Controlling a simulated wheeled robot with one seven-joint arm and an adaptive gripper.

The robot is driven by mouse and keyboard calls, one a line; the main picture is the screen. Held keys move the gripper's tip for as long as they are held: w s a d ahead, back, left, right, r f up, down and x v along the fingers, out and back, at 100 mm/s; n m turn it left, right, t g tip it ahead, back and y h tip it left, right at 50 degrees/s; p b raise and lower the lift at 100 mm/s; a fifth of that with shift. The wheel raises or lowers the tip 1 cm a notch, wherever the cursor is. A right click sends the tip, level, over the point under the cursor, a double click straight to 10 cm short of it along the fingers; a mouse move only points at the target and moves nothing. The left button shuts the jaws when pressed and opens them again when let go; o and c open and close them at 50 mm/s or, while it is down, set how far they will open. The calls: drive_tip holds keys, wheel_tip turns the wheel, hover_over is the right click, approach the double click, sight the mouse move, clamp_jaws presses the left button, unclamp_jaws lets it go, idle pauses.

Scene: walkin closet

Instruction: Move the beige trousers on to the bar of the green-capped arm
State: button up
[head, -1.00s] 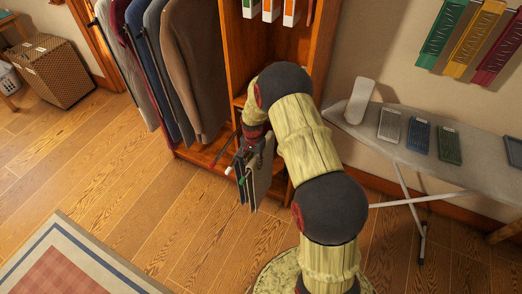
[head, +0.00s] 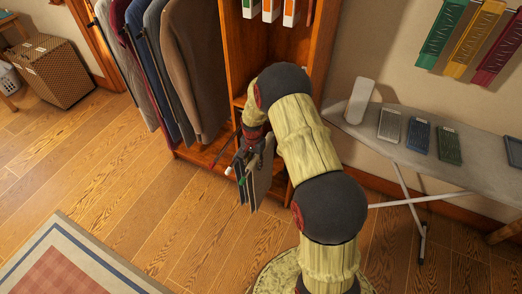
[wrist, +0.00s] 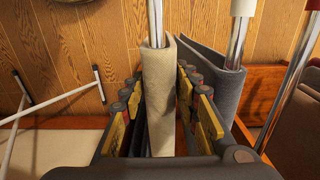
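The beige trousers (wrist: 158,95) hang folded over a metal bar in the wrist view, between the two fingers of my gripper (wrist: 160,85). The fingers stand on either side of the cloth, with a narrow gap showing at least on the right, so the gripper looks open around it. The end cap of that bar is outside the wrist view. Grey trousers (wrist: 215,75) hang on the white-capped bar (wrist: 240,25) just right. In the head view my gripper (head: 247,155) is at the rack, partly hidden by my arm; a green cap (head: 242,181) shows below it.
A red-capped bar (wrist: 295,70) stands at the right of the wrist view. Hanging clothes (head: 190,80) and the wooden wardrobe (head: 238,50) are close behind the rack. An ironing board (head: 470,175) stands at right. The floor at left is clear up to the rug (head: 75,260).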

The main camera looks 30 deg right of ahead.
drive_tip(key=o, duration=0.4)
drive_tip(key=shift+o, duration=0.2)
drive_tip(key=shift+s, duration=0.1)
wheel_tip(320, 180, up, 12)
idle(0.4)
